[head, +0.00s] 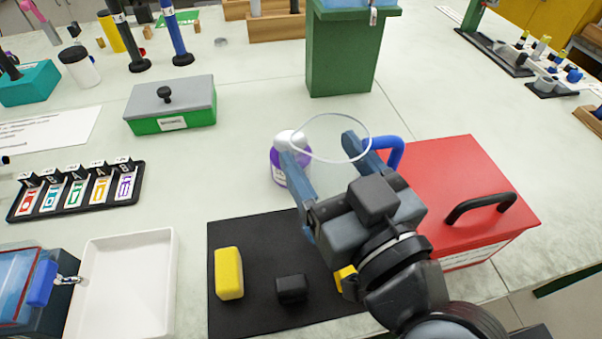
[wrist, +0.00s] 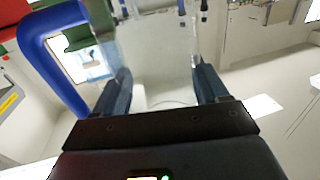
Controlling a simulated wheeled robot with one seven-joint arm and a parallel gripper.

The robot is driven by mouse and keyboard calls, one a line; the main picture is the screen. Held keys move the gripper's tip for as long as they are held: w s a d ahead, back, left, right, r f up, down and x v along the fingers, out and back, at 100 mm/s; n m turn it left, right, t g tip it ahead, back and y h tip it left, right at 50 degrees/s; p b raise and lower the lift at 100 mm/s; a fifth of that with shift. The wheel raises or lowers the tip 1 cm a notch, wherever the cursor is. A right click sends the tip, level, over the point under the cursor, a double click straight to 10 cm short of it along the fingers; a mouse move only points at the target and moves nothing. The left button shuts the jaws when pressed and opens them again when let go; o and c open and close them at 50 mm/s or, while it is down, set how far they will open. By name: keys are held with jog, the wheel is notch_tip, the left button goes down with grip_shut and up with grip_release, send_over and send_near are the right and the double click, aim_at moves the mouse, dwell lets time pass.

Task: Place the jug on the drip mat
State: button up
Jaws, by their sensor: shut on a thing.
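The jug (head: 333,140) is clear, with a round rim and a blue handle (head: 396,152) on its right side. My gripper (head: 322,143) is shut on the jug, with one finger on each side of its wall. In the wrist view the clear wall shows between my fingers (wrist: 160,85), and the blue handle (wrist: 40,55) stands out at the left. The jug's base is hard to make out through the clear wall. A flat black mat (head: 265,240), which looks like the drip mat, lies at the front, left of and nearer than the jug.
A yellow block (head: 229,273) and a small black block (head: 291,289) rest on the mat; another yellow piece (head: 346,280) is partly behind my arm. A red box (head: 470,190) stands right, a purple jar (head: 278,168) by the jug, and a white tray (head: 125,290) left of the mat.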

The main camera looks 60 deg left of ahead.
jog(key=a+f, duration=0.4)
jog(key=f, duration=0.2)
jog(key=shift+s+a+f, duration=0.25)
jog(key=shift+s+f, duration=0.1)
jog(key=shift+f+b, duration=0.3)
jog(key=o, duration=1.4)
jog(key=shift+r, duration=0.1)
jog(key=shift+r, duration=0.15)
jog(key=shift+s+d+b, duration=0.2)
jog(key=shift+d+b, duration=0.4)
jog(key=shift+d, duration=2.4)
jog(key=shift+s+d+b, duration=0.15)
jog(key=shift+d+b, duration=0.4)
jog(key=shift+d, duration=2.45)
